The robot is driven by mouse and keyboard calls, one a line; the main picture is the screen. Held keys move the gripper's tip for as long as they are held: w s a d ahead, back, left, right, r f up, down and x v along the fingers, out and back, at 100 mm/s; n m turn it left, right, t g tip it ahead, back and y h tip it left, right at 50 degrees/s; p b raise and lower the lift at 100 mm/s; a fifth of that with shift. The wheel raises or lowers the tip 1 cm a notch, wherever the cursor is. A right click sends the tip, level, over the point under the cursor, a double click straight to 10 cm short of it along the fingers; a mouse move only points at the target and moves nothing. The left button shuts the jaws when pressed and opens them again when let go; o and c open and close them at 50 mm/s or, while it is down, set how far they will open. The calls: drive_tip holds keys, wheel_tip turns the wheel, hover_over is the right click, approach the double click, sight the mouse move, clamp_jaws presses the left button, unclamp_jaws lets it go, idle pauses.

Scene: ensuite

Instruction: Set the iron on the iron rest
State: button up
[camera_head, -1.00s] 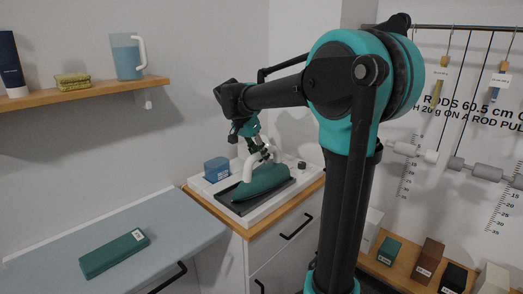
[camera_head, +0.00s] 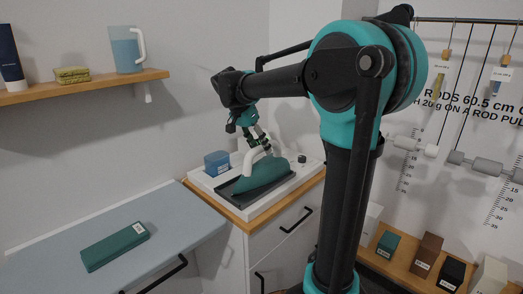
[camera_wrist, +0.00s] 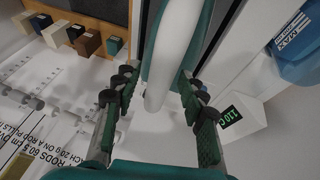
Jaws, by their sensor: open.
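The iron has a dark green body (camera_head: 262,176) and a white looped handle (camera_head: 248,161). It lies on the dark tray-like rest (camera_head: 228,196), which sits on a white base on the cabinet top. My gripper (camera_head: 264,146) is over the iron at its handle. In the wrist view the white handle (camera_wrist: 174,45) runs between the two spread fingers of my gripper (camera_wrist: 158,92), with gaps at the fingertips. The green body shows behind the handle. The contact under the iron is partly hidden.
A blue box (camera_head: 217,163) stands behind the rest, and a small dark knob (camera_head: 301,159) is to its right. A green labelled block (camera_head: 115,247) lies on the blue-grey board (camera_head: 165,222) at left. A shelf (camera_head: 90,87) is above. Several blocks stand at lower right.

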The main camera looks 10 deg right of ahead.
drive_tip(key=v, duration=1)
drive_tip(key=shift+r, duration=0.3)
drive_tip(key=shift+s+a, duration=0.1)
